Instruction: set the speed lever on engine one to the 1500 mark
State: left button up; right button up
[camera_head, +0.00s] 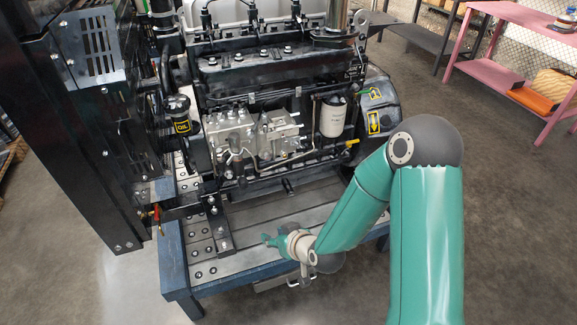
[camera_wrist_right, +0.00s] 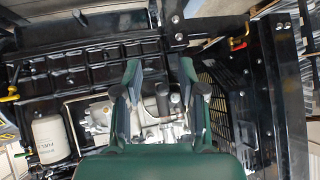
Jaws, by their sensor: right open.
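The diesel engine (camera_head: 270,70) is black and stands on a blue-framed bench. Its silver injection pump (camera_head: 245,135) is on the near side; the pump also shows in the right wrist view (camera_wrist_right: 100,117). I cannot make out the speed lever or the 1500 mark, as they are too small to tell. My right gripper (camera_head: 270,240) is above the bench's front part, below and in front of the pump, apart from it. In the right wrist view its two fingers (camera_wrist_right: 160,75) are spread with nothing between them, and they cover part of the pump area. My left gripper is not in view.
A white fuel filter (camera_head: 333,117) and a yellow-handled dipstick (camera_head: 352,142) are right of the pump. A black oil filter (camera_head: 181,115) is left. A tall black radiator frame (camera_head: 85,130) blocks the left side. The bench's front plate (camera_head: 285,208) is mostly clear.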

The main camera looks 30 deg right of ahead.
jog(key=w+d+r+t+h+b, duration=0.3)
jog(key=d+t+b, duration=0.15)
jog(key=d, duration=0.25)
jog(key=n+t+h+b, duration=0.1)
jog(key=t+h+b, duration=0.1)
jog(key=t+b, duration=0.15)
send_near(286, 144)
pick_arm(q)
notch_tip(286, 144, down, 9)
jog(key=p, duration=0.2)
pick_arm(e)
jog(key=x, duration=0.9)
jog(key=shift+w+r, duration=0.1)
jog(key=shift+w, duration=0.05)
grip_shut()
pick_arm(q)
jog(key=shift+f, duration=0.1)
